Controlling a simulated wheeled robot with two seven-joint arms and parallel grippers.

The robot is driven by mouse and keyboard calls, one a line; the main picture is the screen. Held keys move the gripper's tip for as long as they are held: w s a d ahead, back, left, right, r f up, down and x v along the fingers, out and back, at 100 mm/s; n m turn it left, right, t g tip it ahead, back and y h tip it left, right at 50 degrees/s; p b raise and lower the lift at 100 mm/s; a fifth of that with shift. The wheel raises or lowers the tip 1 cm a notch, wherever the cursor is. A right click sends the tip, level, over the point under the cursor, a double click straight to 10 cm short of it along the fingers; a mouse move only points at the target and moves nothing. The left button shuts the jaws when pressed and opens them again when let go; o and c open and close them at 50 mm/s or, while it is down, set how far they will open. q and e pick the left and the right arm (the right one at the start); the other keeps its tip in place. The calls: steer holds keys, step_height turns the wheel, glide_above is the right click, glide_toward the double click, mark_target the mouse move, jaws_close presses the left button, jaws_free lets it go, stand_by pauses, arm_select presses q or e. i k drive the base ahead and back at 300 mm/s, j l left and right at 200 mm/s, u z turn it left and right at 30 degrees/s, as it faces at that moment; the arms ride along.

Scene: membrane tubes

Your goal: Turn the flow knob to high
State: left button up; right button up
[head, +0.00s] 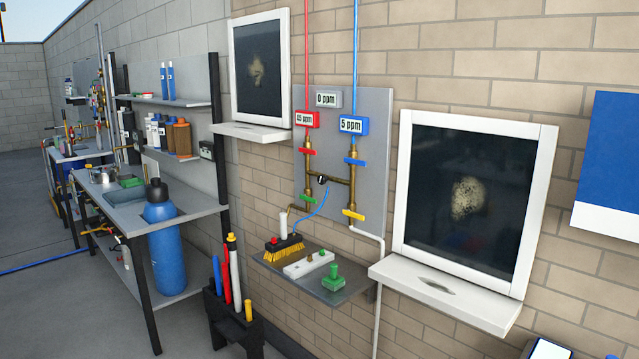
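A grey wall panel (345,110) carries brass pipework fed by a red pipe (307,50) and a blue pipe (355,50). Red (306,152), blue (355,162), green (306,199) and yellow (353,214) handles sit on the valves. A small dark round part (322,179) sits on the brass cross pipe; I cannot tell whether it is the flow knob or how it is set. A white box with a small brown knob-like part (310,257) lies on the shelf below. No high or low marking is readable. Neither of my grippers is in view.
White framed dark panels with ledges flank the pipework. A black rack (235,320) of coloured tubes and a bench with a blue cylinder (166,240) stand left. Floor at lower left is clear.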

mark_target(321, 178)
steer(key=i+j+z, duration=0.15)
steer(key=z, duration=0.2)
steer(key=j+z, duration=0.35)
steer(key=i+j+z, duration=0.15)
steer(key=z, duration=0.25)
steer(key=i+j+z, duration=0.15)
steer(key=j, duration=1.1)
steer(key=j+z, duration=0.15)
steer(key=j, duration=1.1)
